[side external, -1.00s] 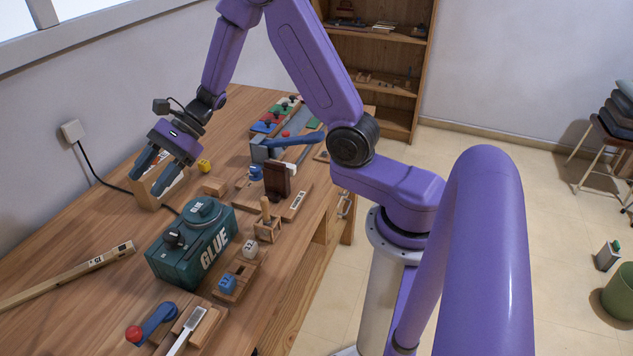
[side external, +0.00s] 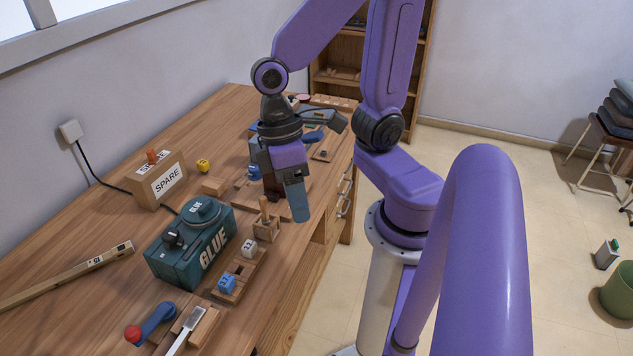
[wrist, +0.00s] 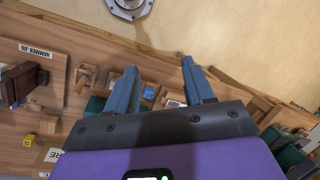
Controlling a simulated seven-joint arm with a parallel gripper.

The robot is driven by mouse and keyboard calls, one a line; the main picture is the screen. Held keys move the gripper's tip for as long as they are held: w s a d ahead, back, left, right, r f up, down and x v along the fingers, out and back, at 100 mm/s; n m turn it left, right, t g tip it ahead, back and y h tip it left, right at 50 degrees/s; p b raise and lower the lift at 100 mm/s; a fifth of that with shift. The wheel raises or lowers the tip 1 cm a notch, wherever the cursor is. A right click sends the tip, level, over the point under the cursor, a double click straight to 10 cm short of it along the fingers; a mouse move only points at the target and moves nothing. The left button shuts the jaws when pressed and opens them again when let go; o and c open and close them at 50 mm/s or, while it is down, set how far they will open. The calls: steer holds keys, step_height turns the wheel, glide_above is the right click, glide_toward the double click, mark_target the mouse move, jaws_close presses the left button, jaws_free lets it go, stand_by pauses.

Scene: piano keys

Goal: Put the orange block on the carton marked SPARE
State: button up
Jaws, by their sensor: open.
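The orange block (side external: 152,157) stands on top of the carton marked SPARE (side external: 160,184), toward the back left of the bench in the side view. It looks upright, and nothing is touching it except the carton. My gripper (side external: 284,203) is open and empty, well to the right of the carton, above the bench's front edge. The wrist view shows both fingers of my gripper (wrist: 158,76) apart with nothing between them. A corner of a white label (wrist: 52,155) shows at that view's lower left; the orange block is not visible there.
A green GLUE box (side external: 190,245) stands in front of the carton. A yellow cube (side external: 203,166) and a wooden block (side external: 214,186) lie to the carton's right. Wooden holders with blue and white cubes (side external: 228,283) line the front edge.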

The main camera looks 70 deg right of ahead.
steer(key=shift+s+d+r+n+t+h, duration=0.15)
steer(key=shift+s+d+n+t, duration=0.35)
steer(key=shift+n, duration=0.45)
steer(key=shift+s+d+r+n+t+h, duration=0.2)
steer(key=shift+d+n+t, duration=0.25)
steer(key=shift+d+n, duration=0.35)
steer(key=shift+s+d+r+n+t+h, duration=0.15)
steer(key=shift+s+d+n+t, duration=0.3)
steer(key=shift+n, duration=0.6)
